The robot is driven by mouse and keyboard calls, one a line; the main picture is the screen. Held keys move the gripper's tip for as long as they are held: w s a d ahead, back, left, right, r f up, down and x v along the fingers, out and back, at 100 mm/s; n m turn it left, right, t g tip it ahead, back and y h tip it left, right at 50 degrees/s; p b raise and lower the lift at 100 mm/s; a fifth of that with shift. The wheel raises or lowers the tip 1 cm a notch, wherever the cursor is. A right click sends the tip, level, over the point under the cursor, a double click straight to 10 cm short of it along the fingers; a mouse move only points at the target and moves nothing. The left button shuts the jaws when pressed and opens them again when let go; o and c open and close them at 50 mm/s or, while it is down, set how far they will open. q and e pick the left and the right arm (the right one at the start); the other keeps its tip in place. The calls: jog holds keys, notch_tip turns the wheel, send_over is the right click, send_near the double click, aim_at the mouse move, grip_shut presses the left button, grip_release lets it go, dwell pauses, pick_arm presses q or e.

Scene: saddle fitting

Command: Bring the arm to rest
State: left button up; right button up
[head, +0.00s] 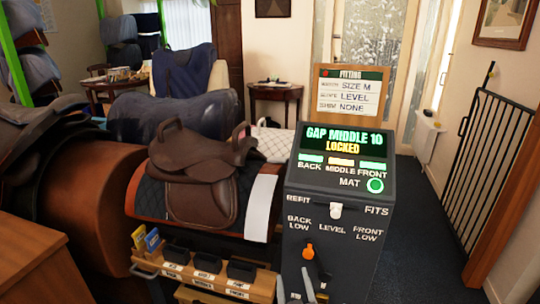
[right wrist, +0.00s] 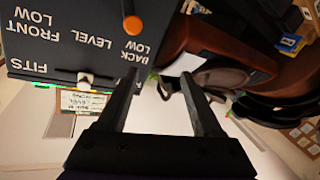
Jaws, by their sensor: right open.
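My right gripper (head: 295,287) shows at the bottom edge of the head view, in front of the dark console. In the right wrist view its two fingers (right wrist: 161,73) are apart with nothing between them. The console (head: 292,252) reads "GAP MIDDLE 10 LOCKED" on its screen (head: 344,140). An orange-knobbed lever (head: 308,251) stands on its face, close to the gripper in the head view; the knob also shows in the right wrist view (right wrist: 132,24), beyond the fingers. Contact cannot be told. A white knob (head: 336,211) sits between "REFIT" and "FITS". My left gripper is out of view.
A brown saddle (head: 196,160) sits on a dark quilted pad on a stand left of the console. A low wooden rack (head: 193,271) with labelled dark blocks stands in front. The fitting sign (head: 350,92) reads size M, level, none. Dark floor is clear right of the console.

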jog(key=s+d+f+m+g, duration=0.1)
jog(key=s+d+f+g, duration=0.3)
jog(key=s, duration=0.5)
jog(key=s+d+f+m+g+h, duration=0.1)
jog(key=s+d+f+m+g, duration=0.15)
jog(key=s+f+g, duration=0.4)
jog(key=s+d+f+m+g, duration=0.1)
jog(key=s+d+f+g, duration=0.3)
jog(key=s, duration=0.7)
pick_arm(q)
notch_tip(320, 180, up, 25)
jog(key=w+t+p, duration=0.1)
jog(key=p, duration=2)
jog(key=shift+p, duration=0.35)
pick_arm(e)
notch_tip(320, 180, up, 26)
jog(key=d+t, duration=0.1)
jog(key=t, duration=0.1)
jog(key=shift+w, duration=0.4)
jog(key=shift+s+t, duration=0.1)
jog(key=shift+t, duration=0.15)
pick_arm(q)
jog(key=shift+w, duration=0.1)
